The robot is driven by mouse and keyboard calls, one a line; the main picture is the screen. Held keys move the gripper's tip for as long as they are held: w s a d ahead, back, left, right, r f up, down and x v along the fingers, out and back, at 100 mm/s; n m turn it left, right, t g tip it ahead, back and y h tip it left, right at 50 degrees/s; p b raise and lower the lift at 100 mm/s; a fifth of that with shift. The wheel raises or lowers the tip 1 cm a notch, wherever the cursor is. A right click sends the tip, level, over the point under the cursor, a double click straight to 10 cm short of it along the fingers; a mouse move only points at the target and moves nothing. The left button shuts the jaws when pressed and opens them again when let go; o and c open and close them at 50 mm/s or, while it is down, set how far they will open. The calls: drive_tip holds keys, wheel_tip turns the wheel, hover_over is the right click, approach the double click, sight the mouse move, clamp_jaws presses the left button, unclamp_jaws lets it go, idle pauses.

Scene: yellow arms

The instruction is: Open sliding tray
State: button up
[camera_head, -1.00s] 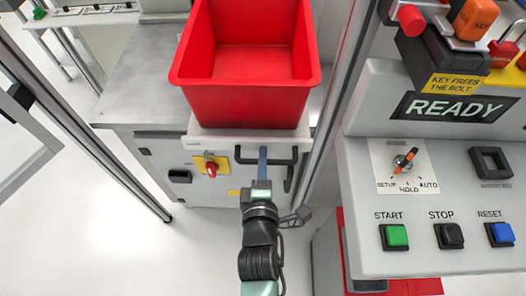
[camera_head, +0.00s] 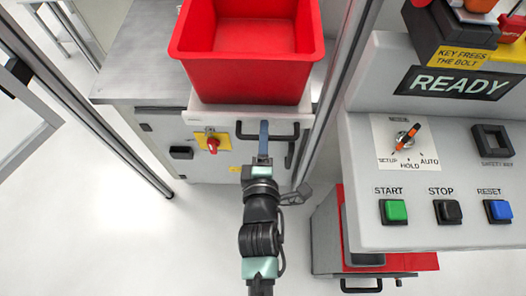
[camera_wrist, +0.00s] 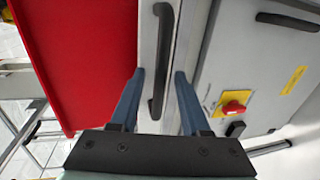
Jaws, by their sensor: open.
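The sliding tray (camera_head: 203,113) is a light grey shelf with a pale front edge, set on a grey cabinet and carrying a red bin (camera_head: 245,82). A black bar handle (camera_head: 285,137) is on its front. In the wrist view, the handle (camera_wrist: 162,50) runs upright along the pale tray front (camera_wrist: 146,40). My gripper (camera_head: 263,125) is at the handle with its blue fingers pointing toward the tray. In the wrist view my gripper (camera_wrist: 159,72) is open, and the lower part of the handle appears between the fingers. Contact cannot be told.
The cabinet front has a red switch on a yellow plate (camera_head: 212,143) and another black handle (camera_head: 290,158) close below the tray. A metal post (camera_head: 335,90) and the control console (camera_head: 440,210) stand on the right. Floor at lower left is clear.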

drive_tip(key=b+v, duration=0.1)
drive_tip(key=v, duration=1.1)
drive_tip(key=shift+s, duration=0.3)
drive_tip(key=shift+w+r, duration=0.1)
drive_tip(key=shift+r, duration=0.05)
